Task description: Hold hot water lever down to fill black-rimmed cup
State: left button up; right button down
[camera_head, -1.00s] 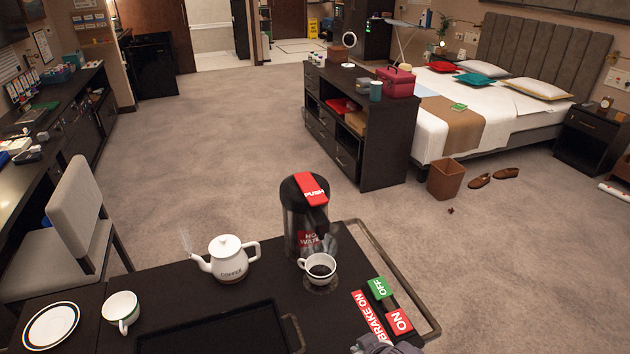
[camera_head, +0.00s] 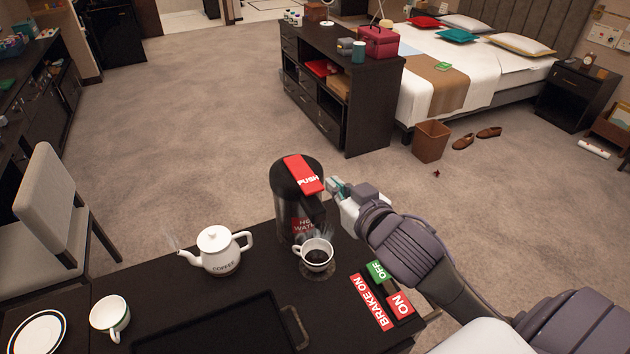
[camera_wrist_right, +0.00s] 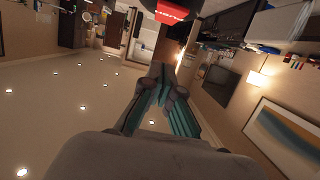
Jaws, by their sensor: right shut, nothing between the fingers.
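The hot water dispenser (camera_head: 286,207) is a dark cylinder standing on the cart, labelled in red. Its red PUSH lever (camera_head: 304,174) lies along the top and also shows at the top of the right wrist view (camera_wrist_right: 172,12). A white cup with a dark rim (camera_head: 314,267) stands in front of the dispenser below the lever's front end, with dark contents and steam around it. My right gripper (camera_head: 333,186) is shut and empty, just right of the lever's front end; contact cannot be told. Its fingers also show in the wrist view (camera_wrist_right: 161,72). My left gripper is out of view.
A white coffee pot (camera_head: 218,253) steams left of the dispenser. Green OFF and red ON brake labels (camera_head: 399,304) lie near my right arm.

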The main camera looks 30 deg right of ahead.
jog(key=p, duration=0.2)
send_over(315, 189)
jog(key=s, duration=0.1)
jog(key=f, duration=0.2)
jog(key=shift+w+f+p, duration=0.2)
jog(key=shift+w+p, duration=0.1)
jog(key=shift+w, duration=0.35)
notch_tip(315, 189, down, 3)
jog(key=shift+s+r, duration=0.1)
jog(key=shift+s+f, duration=0.15)
jog(key=shift+f, duration=0.35)
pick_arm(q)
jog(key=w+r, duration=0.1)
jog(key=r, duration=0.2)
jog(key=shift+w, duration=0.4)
pick_arm(e)
jog(key=shift+f, duration=0.1)
